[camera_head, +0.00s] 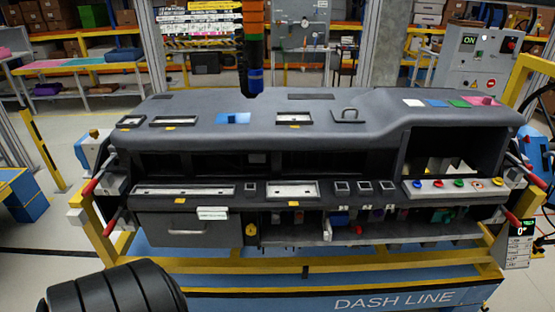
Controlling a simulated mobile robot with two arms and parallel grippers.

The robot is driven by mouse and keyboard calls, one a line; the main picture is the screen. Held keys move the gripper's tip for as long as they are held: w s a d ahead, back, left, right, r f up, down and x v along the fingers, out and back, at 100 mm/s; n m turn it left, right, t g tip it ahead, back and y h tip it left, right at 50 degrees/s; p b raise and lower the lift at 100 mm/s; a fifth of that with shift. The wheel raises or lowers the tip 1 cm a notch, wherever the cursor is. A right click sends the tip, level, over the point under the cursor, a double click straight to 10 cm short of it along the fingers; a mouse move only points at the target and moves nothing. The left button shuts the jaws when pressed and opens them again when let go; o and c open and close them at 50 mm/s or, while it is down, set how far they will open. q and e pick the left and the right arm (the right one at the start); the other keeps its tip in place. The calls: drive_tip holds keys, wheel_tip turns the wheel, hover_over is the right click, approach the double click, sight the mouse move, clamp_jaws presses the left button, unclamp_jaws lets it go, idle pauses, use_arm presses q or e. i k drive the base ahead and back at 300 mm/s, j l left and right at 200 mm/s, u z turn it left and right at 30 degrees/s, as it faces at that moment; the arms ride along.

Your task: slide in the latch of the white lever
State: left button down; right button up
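A dark grey dashboard module (265,115) stands on a yellow and blue frame in front of me. A small white upright part (327,229) shows in its lower opening, right of centre; it may be the white lever, but it is too small to tell. Its latch cannot be made out. Another white piece (212,213) sits on the top edge of the grey drawer (180,228) at the lower left. Neither of my grippers is in view. A black ribbed part at the bottom left appears to be my arm.
Red-handled clamps flank the module at the left (90,187) and right (527,172). A dark tool with a blue band (255,80) hangs over the module's top. Coloured buttons (458,184) line the right front. A yellow rail (300,268) crosses below the module.

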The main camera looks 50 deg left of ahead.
sight(327, 235)
drive_tip(key=u, duration=1.15)
